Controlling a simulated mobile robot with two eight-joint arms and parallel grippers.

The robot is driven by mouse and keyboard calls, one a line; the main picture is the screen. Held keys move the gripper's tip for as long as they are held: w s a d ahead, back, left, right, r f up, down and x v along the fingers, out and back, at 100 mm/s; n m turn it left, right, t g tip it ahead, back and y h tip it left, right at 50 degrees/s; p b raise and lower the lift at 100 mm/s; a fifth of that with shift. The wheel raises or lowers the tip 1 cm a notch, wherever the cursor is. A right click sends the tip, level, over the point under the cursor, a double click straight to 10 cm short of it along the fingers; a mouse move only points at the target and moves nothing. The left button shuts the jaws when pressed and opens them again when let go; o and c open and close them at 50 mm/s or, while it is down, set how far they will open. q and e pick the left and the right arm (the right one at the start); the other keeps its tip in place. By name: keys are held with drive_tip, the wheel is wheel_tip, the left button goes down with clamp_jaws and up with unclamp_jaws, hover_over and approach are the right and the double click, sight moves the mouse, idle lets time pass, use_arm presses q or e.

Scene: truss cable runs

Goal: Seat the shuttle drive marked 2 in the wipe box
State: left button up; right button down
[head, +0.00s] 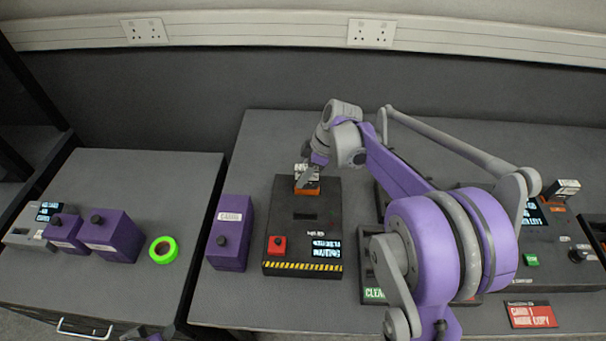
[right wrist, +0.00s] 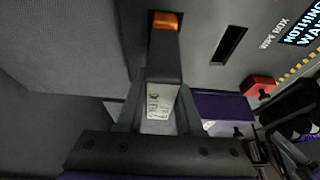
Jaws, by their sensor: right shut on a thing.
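The wipe box (head: 328,210) is a dark box with a slot in its top, a red button and a striped front edge. Its lettering shows in the right wrist view (right wrist: 222,72). My right gripper (head: 306,179) is over the rear of this box. It is shut on a dark shuttle drive (right wrist: 163,62) with a white label; the label's mark is too small to read. An orange piece (right wrist: 165,20) shows at the drive's far end, by the box top. I cannot tell whether the drive touches the box.
A purple box (head: 230,235) stands left of the wipe box. Purple boxes (head: 112,238) and a green ring (head: 163,250) are on the left cabinet. Another dark station with a labelled drive (head: 566,188) stands at the right. My right arm hides the middle station partly.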

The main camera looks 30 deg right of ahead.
use_arm(q)
drive_tip(key=shift+s+f+b, duration=0.15)
drive_tip(key=shift+f+b, duration=0.2)
drive_tip(key=shift+f, duration=0.1)
use_arm(e)
drive_tip(key=shift+f, duration=0.6)
drive_tip(key=shift+c, duration=0.8)
unclamp_jaws()
drive_tip(key=shift+r+p, duration=2.15)
drive_tip(key=shift+r, duration=1.65)
use_arm(q)
drive_tip(key=r, duration=0.2)
drive_tip(key=w+r, duration=0.2)
drive_tip(key=r, duration=0.1)
drive_tip(key=shift+r, duration=0.3)
drive_tip(key=shift+s, duration=0.1)
